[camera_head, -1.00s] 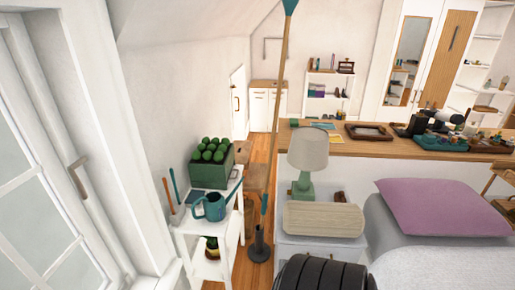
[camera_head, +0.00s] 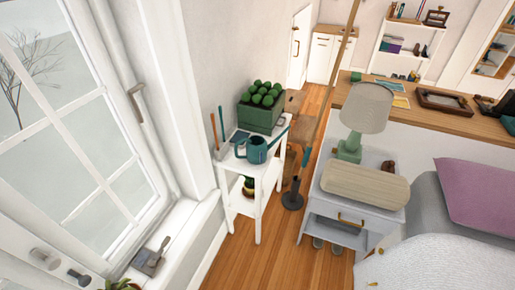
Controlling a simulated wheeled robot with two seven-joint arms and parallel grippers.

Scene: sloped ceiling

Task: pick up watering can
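The teal watering can (camera_head: 257,151) stands upright on top of a small white shelf stand (camera_head: 264,182) by the wall. Its handle is toward the left and its spout points up to the right. A green crate (camera_head: 259,116) filled with round green plants is right behind it. Neither of my grippers shows in the head view.
A white nightstand (camera_head: 336,208) with a lamp (camera_head: 361,120) stands right of the stand. A dark pot with a tool (camera_head: 292,198) is on the floor between them. A window with a sill (camera_head: 184,232) is at left. Wooden floor (camera_head: 262,258) in front is clear.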

